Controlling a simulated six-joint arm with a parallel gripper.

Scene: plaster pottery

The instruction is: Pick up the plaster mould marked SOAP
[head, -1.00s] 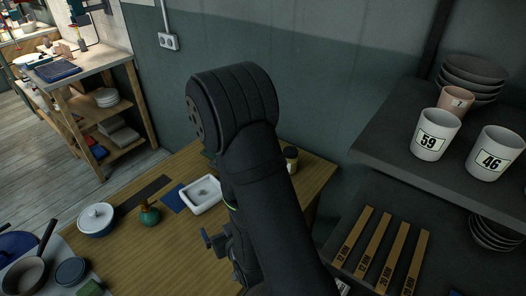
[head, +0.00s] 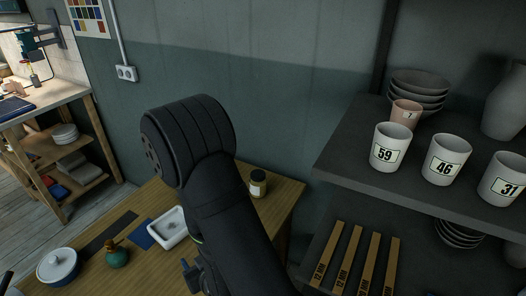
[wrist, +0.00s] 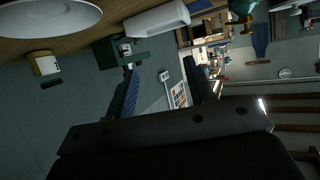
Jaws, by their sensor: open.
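I cannot read the word SOAP on anything, and no mould can be made out for sure. My gripper (wrist: 164,88) is open and empty in the wrist view, its two dark fingers spread apart. In the head view its end (head: 194,277) shows only in part, low beside my dark arm, which hides part of the wooden table (head: 285,195). A white rectangular dish (head: 168,230) lies on the table left of my arm. A white block-like thing, perhaps that dish, shows at the top of the wrist view (wrist: 157,18).
A small labelled jar (head: 258,184) stands at the table's back. A lidded pot (head: 58,268) and a green round bottle (head: 118,257) stand at the left. On the right, a dark shelf (head: 345,165) holds numbered cups (head: 390,150) and stacked bowls (head: 418,90); labelled strips (head: 345,260) lie below.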

